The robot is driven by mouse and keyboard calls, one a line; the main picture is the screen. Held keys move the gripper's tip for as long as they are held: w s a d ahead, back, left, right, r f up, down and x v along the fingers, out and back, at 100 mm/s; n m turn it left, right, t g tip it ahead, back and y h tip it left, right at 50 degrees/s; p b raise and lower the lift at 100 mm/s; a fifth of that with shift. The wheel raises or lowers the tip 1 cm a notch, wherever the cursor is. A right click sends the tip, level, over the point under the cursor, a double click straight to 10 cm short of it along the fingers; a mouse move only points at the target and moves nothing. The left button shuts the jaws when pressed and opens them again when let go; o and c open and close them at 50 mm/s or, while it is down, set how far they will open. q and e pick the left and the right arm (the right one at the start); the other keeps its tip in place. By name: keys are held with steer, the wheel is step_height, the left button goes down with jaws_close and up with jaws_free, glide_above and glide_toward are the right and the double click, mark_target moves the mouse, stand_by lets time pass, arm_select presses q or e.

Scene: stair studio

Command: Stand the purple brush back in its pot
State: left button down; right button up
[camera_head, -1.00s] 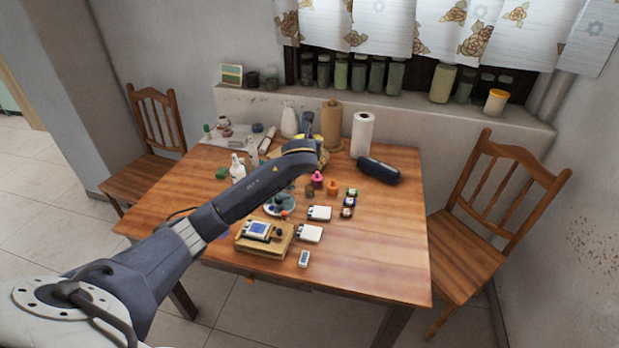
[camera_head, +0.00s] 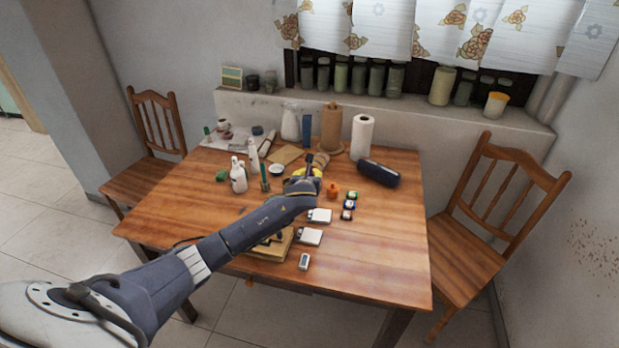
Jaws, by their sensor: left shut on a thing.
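My left gripper (camera_head: 314,163) is over the middle of the table, seen from behind. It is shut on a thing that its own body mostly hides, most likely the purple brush. I cannot make out the brush's colour or tilt. A slim green pot (camera_head: 264,184) with a thin stick rising from it stands left of the gripper. I cannot tell whether this is the brush's pot. My right gripper is not in view.
White bottles (camera_head: 238,178) stand left of the arm. White boxes (camera_head: 310,236) and small coloured jars (camera_head: 349,204) lie to the right. A dark blue case (camera_head: 378,172), a paper towel roll (camera_head: 361,137) and a brown roll (camera_head: 331,130) are behind. The table's right front (camera_head: 385,255) is clear.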

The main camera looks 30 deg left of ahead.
arm_select(q)
steer(key=shift+f, duration=0.35)
steer(key=shift+f, duration=0.1)
steer(key=c, duration=1.5)
jaws_free()
steer(key=v, duration=1.2)
